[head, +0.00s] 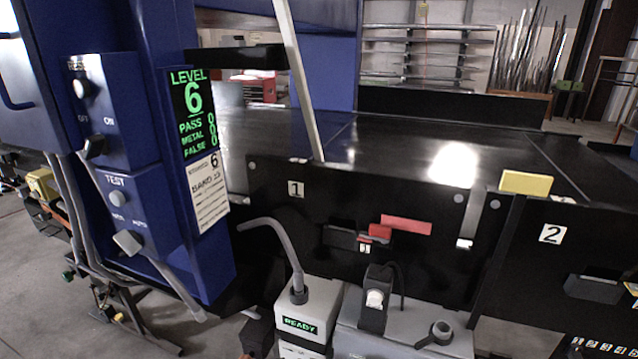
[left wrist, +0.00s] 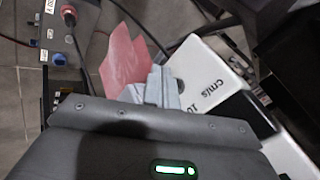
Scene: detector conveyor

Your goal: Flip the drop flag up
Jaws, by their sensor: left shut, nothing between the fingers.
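A flat red flag (head: 405,224) juts sideways from a small dark bracket on the black side panel marked 1 in the head view. A yellow flag-like plate (head: 526,182) stands at the top edge near the panel marked 2. I cannot tell for certain which is the drop flag. My left gripper (left wrist: 160,84) shows only in the left wrist view. Its grey fingers are shut and empty, close to a pinkish-red sheet (left wrist: 125,60); whether they touch it is unclear. My right gripper is in neither view.
A blue detector cabinet (head: 215,268) with knobs and a green LEVEL 6 display stands at the left. The dark conveyor belt (head: 400,150) runs behind the panels. A grey READY box (head: 322,298) stands in front. A white cm/s unit (left wrist: 205,75) is beside my left fingers.

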